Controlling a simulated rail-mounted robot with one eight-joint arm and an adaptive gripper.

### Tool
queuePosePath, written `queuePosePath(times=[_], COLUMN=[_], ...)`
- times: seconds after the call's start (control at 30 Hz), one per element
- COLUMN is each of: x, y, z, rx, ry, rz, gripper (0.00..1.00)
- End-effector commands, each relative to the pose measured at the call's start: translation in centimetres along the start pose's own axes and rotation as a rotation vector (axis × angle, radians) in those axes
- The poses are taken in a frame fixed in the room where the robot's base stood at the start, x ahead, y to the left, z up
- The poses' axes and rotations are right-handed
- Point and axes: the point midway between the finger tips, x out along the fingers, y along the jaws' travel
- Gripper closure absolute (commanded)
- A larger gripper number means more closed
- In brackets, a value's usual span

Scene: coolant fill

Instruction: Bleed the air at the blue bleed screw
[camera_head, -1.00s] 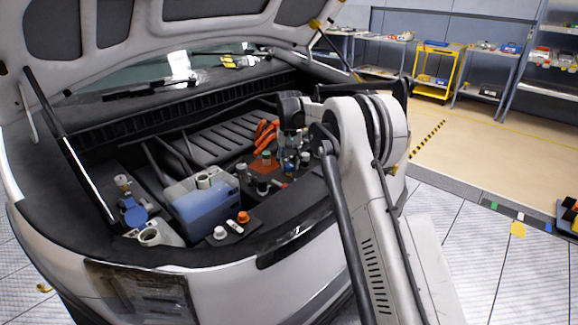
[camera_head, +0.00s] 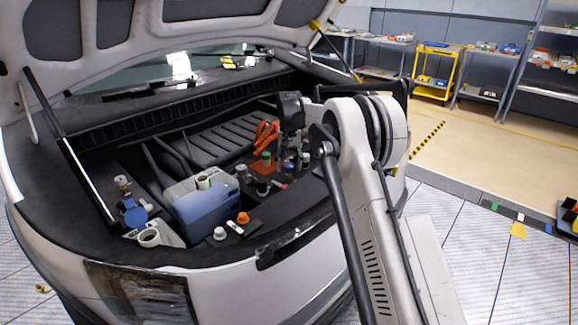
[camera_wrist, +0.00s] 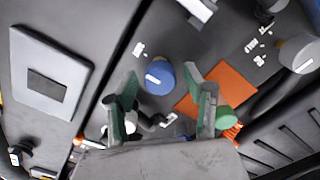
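A round blue knob (camera_wrist: 158,78) with a white mark on its top, which looks like the bleed screw, shows in the wrist view between and just beyond my fingertips. My gripper (camera_wrist: 163,84) is open, with its green-lined fingers apart on either side of the knob's line; I cannot tell whether they touch it. In the head view my gripper (camera_head: 291,142) points down over the right part of the engine bay. There the arm and small size make the blue knob hard to single out.
An orange plate (camera_wrist: 234,84) and a green cap (camera_wrist: 230,120) lie right of my fingers. A grey cap (camera_wrist: 298,55) stands farther right. The blue coolant tank (camera_head: 205,207), an orange cap (camera_head: 243,218) and a white cap (camera_head: 220,233) are to the left. The raised hood (camera_head: 150,25) hangs above.

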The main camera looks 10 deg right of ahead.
Motion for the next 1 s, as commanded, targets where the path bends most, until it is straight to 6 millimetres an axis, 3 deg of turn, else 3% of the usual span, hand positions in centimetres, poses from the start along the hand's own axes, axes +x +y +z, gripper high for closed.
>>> queuePosePath(times=[0.37, 0.8, 1.0], x=[-0.8, -8.8, -11.2], y=[0.0, 0.0, 0.0], z=[0.0, 0.0, 0.0], rx=[-0.001, 0.000, 0.000], ry=[0.000, 0.000, 0.000], rz=[0.000, 0.000, 0.000], gripper=[0.52, 0.52, 0.52])
